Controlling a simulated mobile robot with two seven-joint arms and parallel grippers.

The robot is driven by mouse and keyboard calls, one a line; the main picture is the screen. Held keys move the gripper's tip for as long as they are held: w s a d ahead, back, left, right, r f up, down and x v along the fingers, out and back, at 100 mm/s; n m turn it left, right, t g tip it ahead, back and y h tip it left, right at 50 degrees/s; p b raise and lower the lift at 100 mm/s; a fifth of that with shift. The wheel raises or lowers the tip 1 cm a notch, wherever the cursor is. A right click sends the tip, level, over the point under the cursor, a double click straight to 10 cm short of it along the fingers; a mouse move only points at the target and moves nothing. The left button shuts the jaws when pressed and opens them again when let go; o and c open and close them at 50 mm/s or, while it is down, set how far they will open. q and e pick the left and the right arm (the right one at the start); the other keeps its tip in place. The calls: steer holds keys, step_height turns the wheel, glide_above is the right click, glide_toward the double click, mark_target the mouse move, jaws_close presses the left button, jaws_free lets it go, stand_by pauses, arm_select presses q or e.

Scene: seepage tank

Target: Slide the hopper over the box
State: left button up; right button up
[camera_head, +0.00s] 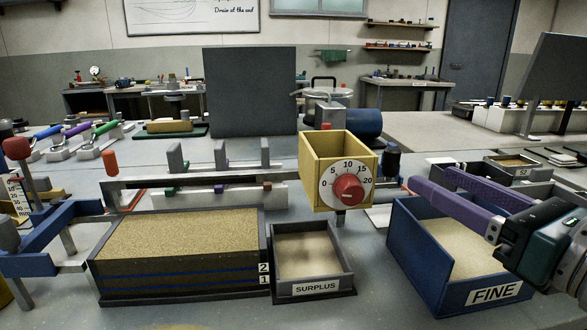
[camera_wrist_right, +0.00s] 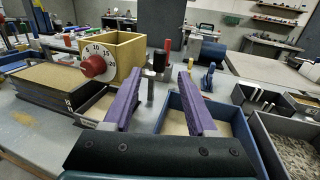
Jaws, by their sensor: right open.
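The yellow hopper (camera_head: 312,170) has an open top and a red dial knob (camera_head: 348,188) on a white face numbered 0 to 20. It is at the right end of a grey rail (camera_head: 135,182), behind and above the SURPLUS tray. It also shows in the right wrist view (camera_wrist_right: 125,52), left of my fingers. The sand-filled box (camera_head: 180,284), marked 1 and 2, is left of the hopper. My right gripper (camera_head: 432,181) has purple fingers, open and empty, over the FINE bin and apart from the hopper. It also shows in the wrist view (camera_wrist_right: 161,74). My left gripper is not in view.
The SURPLUS tray (camera_head: 313,289) stands between the box and the blue FINE bin (camera_head: 455,296). A blue frame (camera_head: 45,240) with a red knob stands at the left. A dark upright panel (camera_head: 250,92) is behind. A dark-topped post (camera_head: 392,162) stands right of the hopper.

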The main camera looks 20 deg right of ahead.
mark_target(398, 158)
steer(key=w+p, duration=0.1)
steer(key=w, duration=0.8)
steer(key=shift+w+a+r+p, duration=0.15)
steer(key=shift+w+p, duration=0.1)
steer(key=shift+p, duration=0.15)
jaws_close()
stand_by(1.0)
